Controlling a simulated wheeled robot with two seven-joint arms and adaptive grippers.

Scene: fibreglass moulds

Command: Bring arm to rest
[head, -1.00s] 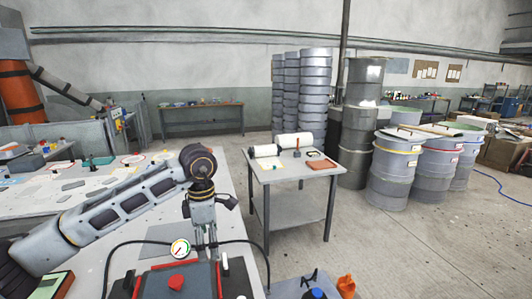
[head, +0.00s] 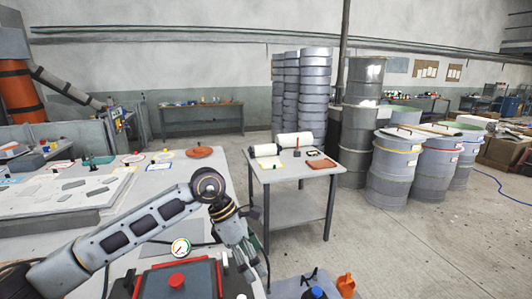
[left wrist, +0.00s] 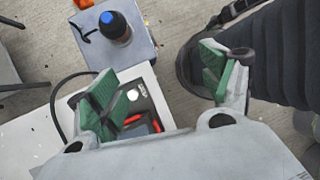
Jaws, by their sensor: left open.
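My left arm reaches in from the left over the white worktable (head: 212,172) in the head view. Its gripper (head: 254,276) hangs tilted down at the table's right edge, beside the black-and-red gauge unit (head: 152,284). In the left wrist view the green-padded fingers (left wrist: 160,72) stand wide apart with nothing between them. The corner of the unit (left wrist: 152,108) shows below and between the fingers. My right gripper is in neither view.
A low grey surface (head: 287,284) with a blue-capped bottle (head: 318,293) and an orange bottle (head: 346,285) stands close right of the gripper. A small table (head: 285,174) with rolls is behind. Drums (head: 395,170) stand farther right. Floor between is clear.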

